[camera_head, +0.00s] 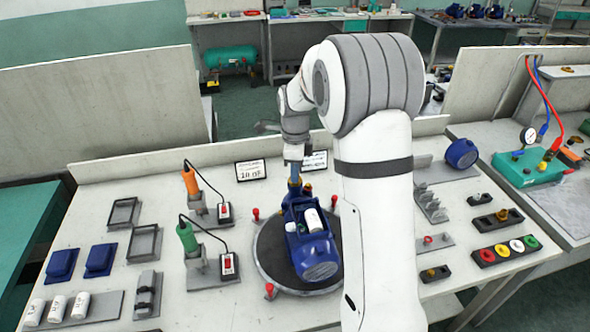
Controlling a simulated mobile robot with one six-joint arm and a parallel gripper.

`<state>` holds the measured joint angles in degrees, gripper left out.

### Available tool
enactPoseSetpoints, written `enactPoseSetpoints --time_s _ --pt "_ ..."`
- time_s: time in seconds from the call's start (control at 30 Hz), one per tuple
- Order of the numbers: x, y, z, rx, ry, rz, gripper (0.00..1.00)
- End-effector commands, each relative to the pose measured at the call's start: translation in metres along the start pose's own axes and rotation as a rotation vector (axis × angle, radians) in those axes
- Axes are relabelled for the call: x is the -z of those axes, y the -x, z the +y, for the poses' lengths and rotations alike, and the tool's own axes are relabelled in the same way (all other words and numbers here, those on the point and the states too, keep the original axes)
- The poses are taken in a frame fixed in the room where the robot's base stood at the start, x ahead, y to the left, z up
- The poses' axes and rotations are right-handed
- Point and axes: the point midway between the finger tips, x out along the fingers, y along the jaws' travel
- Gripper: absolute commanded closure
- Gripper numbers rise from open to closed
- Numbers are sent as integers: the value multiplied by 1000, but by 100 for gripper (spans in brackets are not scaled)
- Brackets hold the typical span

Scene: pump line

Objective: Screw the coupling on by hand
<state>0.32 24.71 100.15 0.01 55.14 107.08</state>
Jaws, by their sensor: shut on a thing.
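A blue pump (316,262) with a white cylinder (314,220) on it sits on a round dark turntable (270,250) in the middle of the bench. My gripper (294,179) points straight down at the far end of the pump. It is shut on a small brass-coloured piece, which looks like the coupling (294,184), right at the top of the pump's far part. The piece is small and partly hidden by the fingers. I cannot tell whether its thread is engaged.
Red knobs (256,214) stand around the turntable. Green (186,237) and orange-handled tools (190,180) stand to the left, with trays, blue blocks and white cylinders (57,309). My arm covers the bench right of the pump. Coloured rings (501,250) lie at the right.

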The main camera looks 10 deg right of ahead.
Motion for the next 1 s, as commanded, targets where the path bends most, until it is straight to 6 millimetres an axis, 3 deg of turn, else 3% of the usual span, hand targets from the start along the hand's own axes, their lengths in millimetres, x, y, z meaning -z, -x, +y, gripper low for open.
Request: enactPoseSetpoints --time_s 0.3,0.57,0.6,0.83,1.0 --pt "0 0 0 0 -264 0 100" --pt "0 0 0 0 -297 0 100" --pt "0 0 0 0 -297 0 79" --pt "0 0 0 0 -296 0 61" --pt "0 0 0 0 -295 0 61"
